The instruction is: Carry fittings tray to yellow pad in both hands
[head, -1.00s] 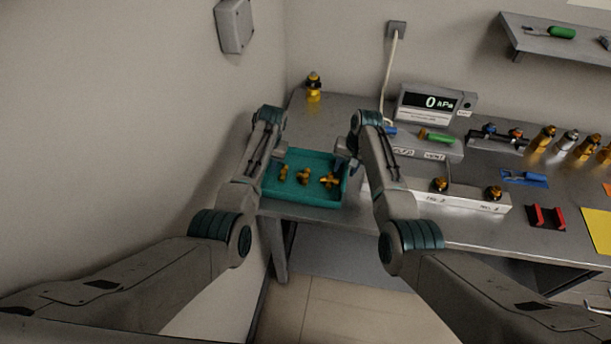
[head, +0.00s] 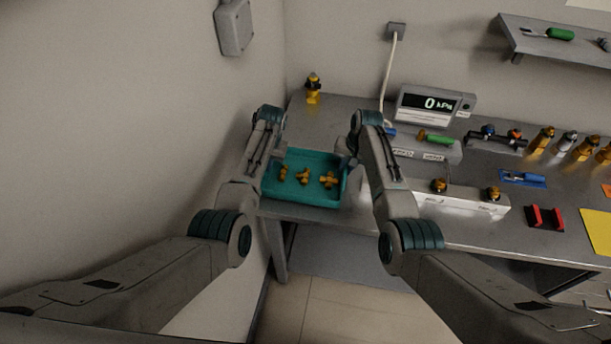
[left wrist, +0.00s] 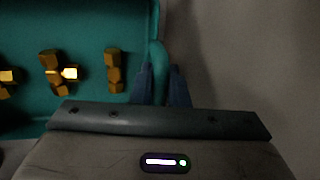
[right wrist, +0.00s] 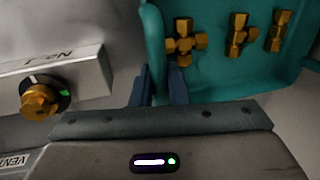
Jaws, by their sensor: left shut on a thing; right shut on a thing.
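The teal fittings tray (head: 303,197) is at the left end of the bench in the head view, level, with three brass fittings (head: 304,176) in it. I cannot tell whether it touches the bench. My left gripper (left wrist: 162,78) is shut on the tray's left wall. My right gripper (right wrist: 160,84) is shut on its right wall; in the head view the right gripper (head: 348,161) is partly hidden by its arm. The yellow pad (head: 597,232) lies at the far right of the bench, cut off by the picture edge.
Right of the tray stands a white block with brass knobs (head: 455,200). Beyond it are a red holder (head: 545,217) and a blue mat (head: 523,179). A pressure display (head: 430,104) and a yellow-based fitting (head: 313,89) stand at the back. A wall is close on the left.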

